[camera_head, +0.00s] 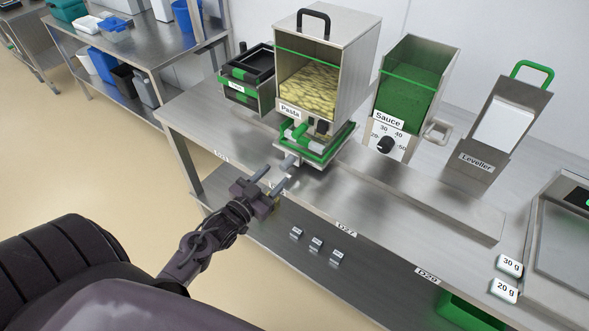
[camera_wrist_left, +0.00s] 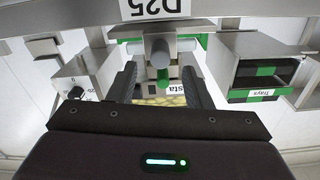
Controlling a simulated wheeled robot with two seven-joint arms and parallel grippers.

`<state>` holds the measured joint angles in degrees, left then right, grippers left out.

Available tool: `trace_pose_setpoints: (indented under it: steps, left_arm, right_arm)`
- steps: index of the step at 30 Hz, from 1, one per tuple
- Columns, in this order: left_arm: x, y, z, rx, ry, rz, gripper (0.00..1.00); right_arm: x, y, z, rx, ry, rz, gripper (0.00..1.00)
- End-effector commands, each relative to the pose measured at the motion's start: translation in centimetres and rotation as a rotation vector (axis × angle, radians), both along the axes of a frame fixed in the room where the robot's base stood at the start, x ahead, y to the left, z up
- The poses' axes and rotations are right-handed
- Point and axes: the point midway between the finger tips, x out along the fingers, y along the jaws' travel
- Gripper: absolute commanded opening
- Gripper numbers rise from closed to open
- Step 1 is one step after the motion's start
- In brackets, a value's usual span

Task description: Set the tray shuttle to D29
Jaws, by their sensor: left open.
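The tray shuttle (camera_head: 318,150), a steel carriage with green edges, stands under the Pasta hopper (camera_head: 309,82). Its grey round handle (camera_head: 288,162) points toward the table's front edge. The D29 label (camera_head: 428,275) is on the front edge, well to the right of the shuttle. My left gripper (camera_head: 273,180) is open, just in front of the handle. In the left wrist view, the handle (camera_wrist_left: 160,55) shows between its two dark fingers, and I cannot tell whether they touch it. The D25 label (camera_wrist_left: 160,7) shows there upside down. My right gripper is not in view.
The D27 label (camera_head: 346,229) lies between the shuttle and D29. A raised steel strip (camera_head: 430,200) runs along the table. The Sauce dispenser (camera_head: 410,85) and Leveller (camera_head: 497,135) stand behind it. A tray rack (camera_head: 247,80) is left of the hopper.

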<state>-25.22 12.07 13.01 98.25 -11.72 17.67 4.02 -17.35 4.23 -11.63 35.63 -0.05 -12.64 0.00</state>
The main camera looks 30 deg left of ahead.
Motion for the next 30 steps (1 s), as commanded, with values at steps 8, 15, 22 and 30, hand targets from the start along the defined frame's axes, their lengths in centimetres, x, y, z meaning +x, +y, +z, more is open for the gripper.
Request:
trace_pose_setpoints:
  steps: [8, 15, 22, 30]
  left_arm:
    - [4.5, -0.4, 0.1, 0.000, 0.000, 0.000, 0.45]
    - [5.9, -0.5, 0.0, 0.000, 0.001, -0.001, 0.45]
    - [5.9, -0.5, 0.0, 0.000, 0.002, 0.000, 0.42]
    - [5.8, -0.5, 0.0, 0.000, 0.002, 0.000, 0.07]
  right_arm:
    - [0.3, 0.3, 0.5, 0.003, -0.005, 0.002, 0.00]
    - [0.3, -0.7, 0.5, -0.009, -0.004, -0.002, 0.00]
    - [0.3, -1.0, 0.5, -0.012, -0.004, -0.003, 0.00]
    - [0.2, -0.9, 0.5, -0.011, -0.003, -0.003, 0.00]
